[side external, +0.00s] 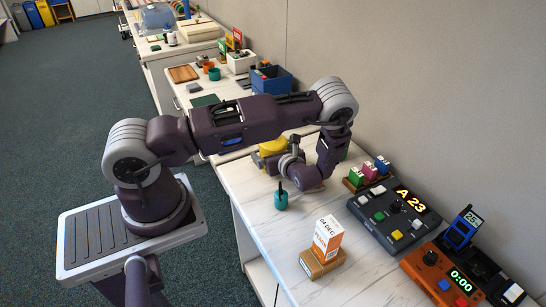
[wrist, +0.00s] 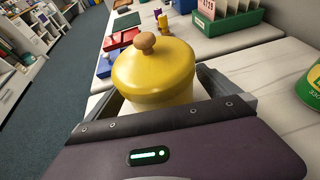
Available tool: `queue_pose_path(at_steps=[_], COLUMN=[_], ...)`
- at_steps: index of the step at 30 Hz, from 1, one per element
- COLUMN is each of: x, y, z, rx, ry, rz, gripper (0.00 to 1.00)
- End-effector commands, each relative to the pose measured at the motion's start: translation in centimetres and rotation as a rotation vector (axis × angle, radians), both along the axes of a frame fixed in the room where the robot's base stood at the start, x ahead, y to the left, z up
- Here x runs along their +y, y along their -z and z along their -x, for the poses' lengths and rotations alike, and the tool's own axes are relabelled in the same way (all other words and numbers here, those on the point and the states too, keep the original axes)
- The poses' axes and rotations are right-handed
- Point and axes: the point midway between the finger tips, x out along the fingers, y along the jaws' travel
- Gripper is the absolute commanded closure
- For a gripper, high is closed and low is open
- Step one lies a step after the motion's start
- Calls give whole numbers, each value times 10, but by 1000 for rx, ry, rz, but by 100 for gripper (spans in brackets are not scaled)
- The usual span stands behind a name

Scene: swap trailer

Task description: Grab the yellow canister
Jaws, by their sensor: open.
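The yellow canister (wrist: 153,72) has a domed yellow lid, a round wooden knob and a pale body. It fills the middle of the wrist view, and its yellow top also shows in the side view (side external: 273,146), partly hidden by my arm. My gripper (wrist: 160,94) is open, with one grey finger on each side of the canister's pale body. I cannot tell whether either finger touches it. The canister's lower part is hidden behind my gripper's body.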

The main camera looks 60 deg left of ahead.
Motion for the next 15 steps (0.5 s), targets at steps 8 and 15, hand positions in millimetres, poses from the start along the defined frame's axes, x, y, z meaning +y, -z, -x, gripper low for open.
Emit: queue_pose_path(at_steps=[8,15], x=[-1,0], y=[0,-1], z=[0,0], rx=[0,-1], ry=[0,0], rz=[0,-1], gripper=[39,71])
